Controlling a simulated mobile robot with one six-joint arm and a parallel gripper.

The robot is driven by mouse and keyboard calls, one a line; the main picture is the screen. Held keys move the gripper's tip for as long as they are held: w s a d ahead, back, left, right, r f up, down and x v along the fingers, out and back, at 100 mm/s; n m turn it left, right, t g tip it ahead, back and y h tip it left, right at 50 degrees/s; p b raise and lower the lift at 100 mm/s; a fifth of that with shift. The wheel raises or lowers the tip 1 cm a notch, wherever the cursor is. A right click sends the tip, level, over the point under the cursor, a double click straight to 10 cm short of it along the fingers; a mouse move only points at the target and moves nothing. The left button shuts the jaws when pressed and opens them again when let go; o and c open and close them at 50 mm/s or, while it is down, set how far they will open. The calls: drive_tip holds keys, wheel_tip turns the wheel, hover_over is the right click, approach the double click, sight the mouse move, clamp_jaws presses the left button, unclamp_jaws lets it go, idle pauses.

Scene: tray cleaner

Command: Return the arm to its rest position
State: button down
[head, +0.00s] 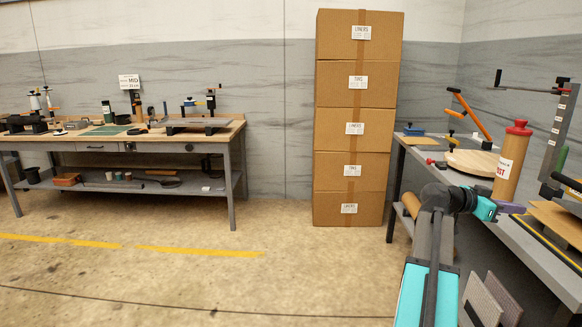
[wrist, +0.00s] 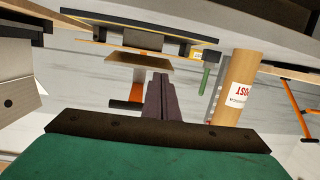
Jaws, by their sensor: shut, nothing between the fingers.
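My arm reaches up from the lower right of the head view, over the edge of the right-hand bench (head: 497,222). My gripper (head: 517,208) points to the right, in front of the tan cylinder with a red cap (head: 508,165). In the wrist view my gripper (wrist: 160,82) shows as two dark fingers pressed together with nothing between them. The tan cylinder (wrist: 235,90) stands beside the fingers there, apart from them in the picture. The wrist view appears upside down.
A stack of cardboard boxes (head: 353,120) stands at the wall. A workbench with tools (head: 190,146) is at the left. On the right bench are a round wooden board (head: 470,162), an orange-handled tool (head: 470,115) and a dark upright stand (head: 556,130). The floor between is clear.

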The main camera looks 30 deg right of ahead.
drive_tip(key=w+a+f+n+t+p, duration=0.25)
drive_tip(key=w+a+f, duration=0.25)
drive_tip(key=w+f, duration=0.4)
drive_tip(key=w+a+f+n+t+p, duration=0.25)
drive_tip(key=w+a+f, duration=0.4)
drive_tip(key=w, duration=0.45)
drive_tip(key=w+a+f+n+t+y+p, duration=0.1)
drive_tip(key=w+a+f+n+y+p, duration=0.2)
drive_tip(key=a+f, duration=0.7)
drive_tip(key=w+a+f+n+y+p, duration=0.1)
drive_tip(key=w+a+f+n, duration=0.3)
drive_tip(key=a+f, duration=0.6)
drive_tip(key=s+a+f+n+y+p, duration=0.2)
drive_tip(key=s+a+f, duration=0.1)
drive_tip(key=a+f, duration=0.55)
drive_tip(key=s+a+f+n+y+p, duration=0.1)
drive_tip(key=s+a+f, duration=0.2)
drive_tip(key=a+f, duration=0.55)
drive_tip(key=s+a+f+n+g+y+p, duration=0.1)
drive_tip(key=s+a+f+n+g+y, duration=0.1)
drive_tip(key=s+a, duration=0.7)
drive_tip(key=s+a+f+n+g+y+p, duration=0.1)
drive_tip(key=s+a+n+y, duration=0.4)
drive_tip(key=s+a, duration=0.5)
drive_tip(key=a+f+n, duration=0.1)
drive_tip(key=a, duration=0.3)
drive_tip(key=shift+s+a+f+g+p, duration=0.2)
drive_tip(key=shift+a+f+g+p, duration=0.1)
drive_tip(key=shift+f+g+p, duration=0.1)
